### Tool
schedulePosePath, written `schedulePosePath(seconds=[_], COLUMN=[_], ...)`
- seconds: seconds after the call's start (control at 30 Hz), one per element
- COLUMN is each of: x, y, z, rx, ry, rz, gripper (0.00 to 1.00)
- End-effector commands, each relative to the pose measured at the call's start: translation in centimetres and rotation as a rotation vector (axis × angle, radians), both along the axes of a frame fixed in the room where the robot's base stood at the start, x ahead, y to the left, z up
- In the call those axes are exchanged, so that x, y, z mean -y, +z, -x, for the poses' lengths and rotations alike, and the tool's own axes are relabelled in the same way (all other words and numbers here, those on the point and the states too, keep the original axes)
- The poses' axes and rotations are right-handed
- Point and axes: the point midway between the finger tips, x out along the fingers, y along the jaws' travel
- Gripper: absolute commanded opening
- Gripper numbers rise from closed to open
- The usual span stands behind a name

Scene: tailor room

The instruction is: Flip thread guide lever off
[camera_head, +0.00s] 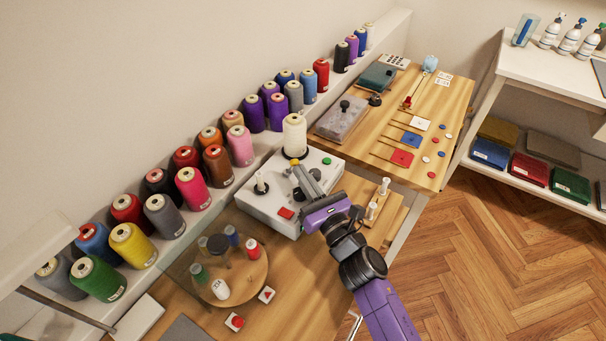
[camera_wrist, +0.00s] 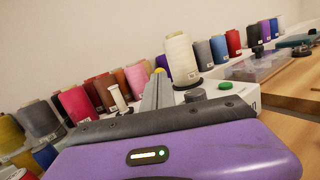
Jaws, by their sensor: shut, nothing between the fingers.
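The white machine box (camera_head: 268,205) stands on the wooden table, with a cream thread cone (camera_head: 294,136) at its back. A small yellow tip (camera_head: 295,163), seemingly the thread guide lever's end, shows at my fingertips. In the wrist view the yellow tip (camera_wrist: 160,71) peeks out just behind the fingers; the rest of the lever is hidden. My gripper (camera_head: 301,174) is shut and empty, reaching over the middle of the box. In the wrist view the grey fingers (camera_wrist: 158,92) are together. I cannot tell whether they touch the lever or which way it is flipped.
On the box are a green button (camera_head: 326,161), a red button (camera_head: 286,213) and a small white spool (camera_head: 260,184). A round carousel (camera_head: 245,285) with spools stands at front left. White posts (camera_head: 383,187) stand to the right. Many thread cones line the back ledge (camera_head: 388,40).

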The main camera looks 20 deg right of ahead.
Motion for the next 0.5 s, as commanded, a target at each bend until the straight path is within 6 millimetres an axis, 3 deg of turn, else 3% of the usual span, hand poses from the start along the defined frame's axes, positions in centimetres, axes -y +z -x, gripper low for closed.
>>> schedulePosePath(seconds=[0.5], x=[-0.08], y=[0.42], z=[-0.05], rx=[-0.032], ry=[0.001], rz=[0.023], gripper=[0.00])
